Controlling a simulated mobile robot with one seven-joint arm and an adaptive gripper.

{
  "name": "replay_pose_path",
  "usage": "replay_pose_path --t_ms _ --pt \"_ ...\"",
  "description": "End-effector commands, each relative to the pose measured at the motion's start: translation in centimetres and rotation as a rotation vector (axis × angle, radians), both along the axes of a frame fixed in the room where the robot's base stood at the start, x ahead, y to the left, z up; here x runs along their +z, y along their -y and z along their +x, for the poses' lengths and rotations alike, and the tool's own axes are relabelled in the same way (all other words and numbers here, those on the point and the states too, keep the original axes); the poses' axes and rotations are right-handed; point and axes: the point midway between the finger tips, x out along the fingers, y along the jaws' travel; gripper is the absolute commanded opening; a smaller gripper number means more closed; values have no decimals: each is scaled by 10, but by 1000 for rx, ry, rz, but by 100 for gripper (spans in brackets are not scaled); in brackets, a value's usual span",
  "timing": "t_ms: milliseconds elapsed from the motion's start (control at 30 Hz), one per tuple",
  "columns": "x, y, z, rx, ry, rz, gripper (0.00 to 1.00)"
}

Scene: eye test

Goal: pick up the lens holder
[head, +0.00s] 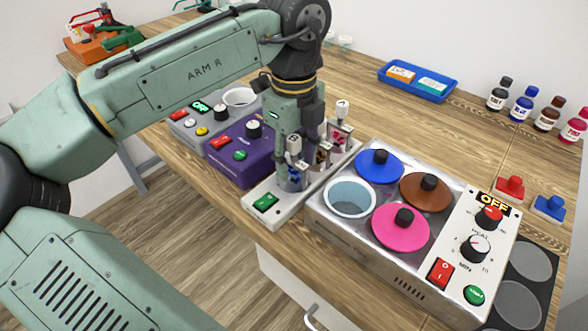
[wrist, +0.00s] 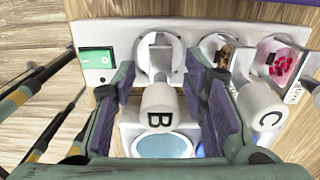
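I cannot tell for certain which thing is the lens holder; nothing in view is marked as one. My gripper (head: 300,150) is low over a white device (head: 283,211) with a green switch. In the wrist view, my gripper (wrist: 160,78) is open. Its purple-padded fingers stand on either side of a white cylindrical head marked B (wrist: 158,106), with narrow gaps showing. A similar head marked C (wrist: 260,106) is to the right, outside the fingers. Round cups line the device (wrist: 117,36); one holds red pieces (wrist: 281,64). In the head view my gripper partly hides the cups.
A metal bath (head: 350,238) with blue, brown and pink lids stands close right of the device. A purple unit (head: 225,163) stands close left. A blue tray (head: 440,97) and several bottles (head: 523,104) are at the back. The wooden table between is clear.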

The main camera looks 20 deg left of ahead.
Motion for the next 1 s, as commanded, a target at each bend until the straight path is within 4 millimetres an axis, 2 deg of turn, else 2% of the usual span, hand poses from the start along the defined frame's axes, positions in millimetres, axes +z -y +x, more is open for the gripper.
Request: replay_pose_path --t_ms 200,800,1000 --pt "0 0 0 0 0 0 39" --pt "0 0 0 0 0 0 0" --pt "0 0 0 0 0 0 0"
